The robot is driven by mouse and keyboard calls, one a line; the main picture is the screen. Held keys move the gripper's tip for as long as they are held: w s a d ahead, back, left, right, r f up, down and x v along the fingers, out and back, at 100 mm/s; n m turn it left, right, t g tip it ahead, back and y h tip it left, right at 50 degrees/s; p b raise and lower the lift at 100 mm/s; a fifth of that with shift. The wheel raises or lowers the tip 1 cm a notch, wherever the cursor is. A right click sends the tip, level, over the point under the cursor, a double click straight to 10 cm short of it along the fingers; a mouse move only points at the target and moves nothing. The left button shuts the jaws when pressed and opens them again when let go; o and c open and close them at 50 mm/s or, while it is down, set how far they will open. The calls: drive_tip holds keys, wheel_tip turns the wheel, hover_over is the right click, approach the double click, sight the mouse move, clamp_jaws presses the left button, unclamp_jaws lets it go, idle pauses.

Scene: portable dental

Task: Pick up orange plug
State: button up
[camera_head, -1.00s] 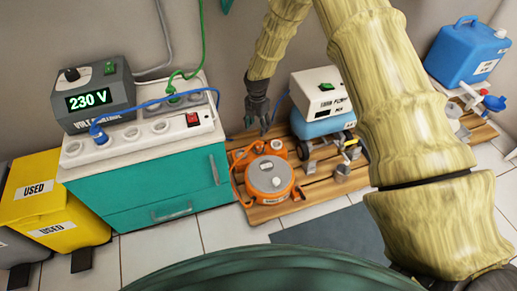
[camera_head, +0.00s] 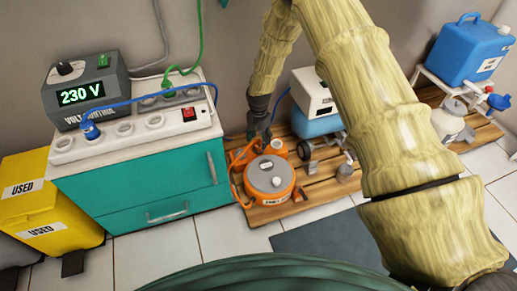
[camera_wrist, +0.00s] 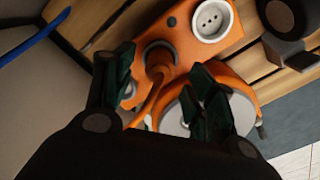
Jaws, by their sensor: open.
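An orange cable reel (camera_head: 268,181) with a grey top lies on the wooden pallet, with an orange cord looping at its left. My gripper (camera_head: 259,136) points down just above the reel's back left side, its fingers apart. In the wrist view my gripper (camera_wrist: 166,88) is open, with green finger pads either side of an orange cord (camera_wrist: 157,92). The fingers partly hide the reel.
A round white socket (camera_wrist: 208,17) sits on the orange housing beside the fingers. A teal cabinet (camera_head: 150,190) with a power strip (camera_head: 130,130) stands left. A pump with a blue tank (camera_head: 316,122) stands right on the pallet (camera_head: 322,189).

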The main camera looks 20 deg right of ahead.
sight(258, 141)
wheel_tip(258, 141, down, 2)
drive_tip(key=shift+f+b, duration=0.15)
drive_tip(key=shift+b, duration=0.2)
drive_tip(key=c, duration=1.2)
wheel_tip(258, 141, up, 10)
drive_tip(key=p, duration=0.5)
